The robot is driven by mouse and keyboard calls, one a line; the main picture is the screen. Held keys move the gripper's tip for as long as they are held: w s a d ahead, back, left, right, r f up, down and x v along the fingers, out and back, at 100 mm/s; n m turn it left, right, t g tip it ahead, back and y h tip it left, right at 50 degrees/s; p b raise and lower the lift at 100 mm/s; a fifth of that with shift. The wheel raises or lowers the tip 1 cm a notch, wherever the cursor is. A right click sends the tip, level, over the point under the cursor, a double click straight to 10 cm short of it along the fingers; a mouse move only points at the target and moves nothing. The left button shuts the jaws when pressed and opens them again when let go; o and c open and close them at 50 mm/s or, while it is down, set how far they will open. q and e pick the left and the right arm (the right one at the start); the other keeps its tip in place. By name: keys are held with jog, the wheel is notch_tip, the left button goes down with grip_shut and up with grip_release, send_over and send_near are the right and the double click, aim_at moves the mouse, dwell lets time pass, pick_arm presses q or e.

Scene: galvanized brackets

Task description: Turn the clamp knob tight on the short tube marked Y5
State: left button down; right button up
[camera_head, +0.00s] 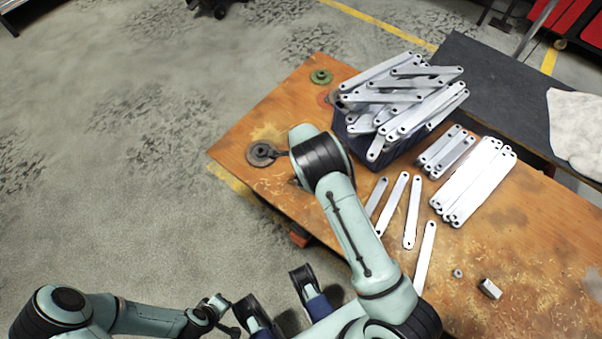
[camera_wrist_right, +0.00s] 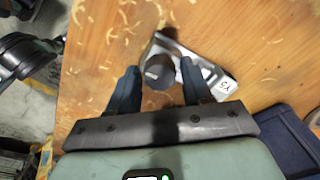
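The short tube marked Y5 (camera_wrist_right: 222,84) is a pale flat-sided piece lying on the wooden table in the right wrist view. A dark round clamp knob (camera_wrist_right: 159,71) stands at its left part. My right gripper (camera_wrist_right: 159,66) is above the table with one finger on each side of the knob; narrow gaps show, so it looks open. In the head view my right arm hides the tube, knob and right fingers. My left gripper (camera_head: 216,307) is low at the bottom left, away from the table; its fingers cannot be made out clearly.
A dark blue bin (camera_head: 402,152) heaped with galvanized brackets stands on the table (camera_head: 515,235), right of my right arm. Loose and stacked brackets (camera_head: 472,183) lie nearby.

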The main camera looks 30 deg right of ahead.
dwell(0.4)
notch_tip(320, 180, up, 6)
jog(key=p, duration=0.4)
dwell(0.4)
jog(key=shift+f, duration=0.1)
